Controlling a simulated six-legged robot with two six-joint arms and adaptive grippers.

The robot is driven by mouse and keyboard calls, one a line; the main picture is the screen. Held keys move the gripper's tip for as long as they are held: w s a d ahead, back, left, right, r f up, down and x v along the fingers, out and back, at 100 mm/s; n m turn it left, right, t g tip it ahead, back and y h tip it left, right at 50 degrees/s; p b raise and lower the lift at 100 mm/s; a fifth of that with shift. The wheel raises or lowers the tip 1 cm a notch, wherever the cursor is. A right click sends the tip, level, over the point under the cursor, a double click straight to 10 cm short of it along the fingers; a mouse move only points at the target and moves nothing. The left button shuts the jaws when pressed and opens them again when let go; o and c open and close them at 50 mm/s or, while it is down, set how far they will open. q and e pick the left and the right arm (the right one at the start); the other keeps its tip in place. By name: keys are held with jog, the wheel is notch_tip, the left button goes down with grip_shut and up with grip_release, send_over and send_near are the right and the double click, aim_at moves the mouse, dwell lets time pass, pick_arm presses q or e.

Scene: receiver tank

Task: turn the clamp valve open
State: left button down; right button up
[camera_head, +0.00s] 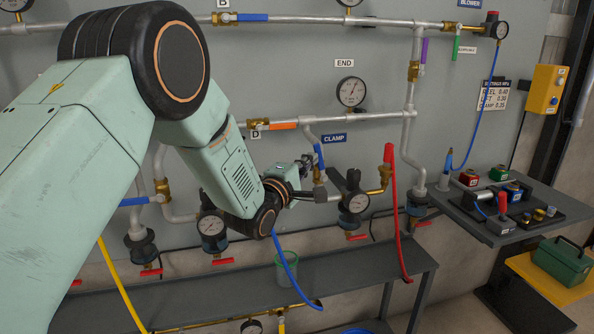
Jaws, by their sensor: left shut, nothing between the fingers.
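The CLAMP label (334,138) is on the grey wall panel. Just left of and below it, a short blue lever (319,157) stands nearly upright along a thin down pipe, which appears to be the clamp valve. Its valve body is partly hidden by my gripper. My left arm reaches in from the left, and my left gripper (312,184) is shut and empty just below the blue lever. I cannot tell whether it touches the lever or pipe. My right gripper is out of view.
An orange lever (284,126) lies along the pipe above. A red hose (393,210) hangs to the right. A side table (535,207) with small fittings stands at right.

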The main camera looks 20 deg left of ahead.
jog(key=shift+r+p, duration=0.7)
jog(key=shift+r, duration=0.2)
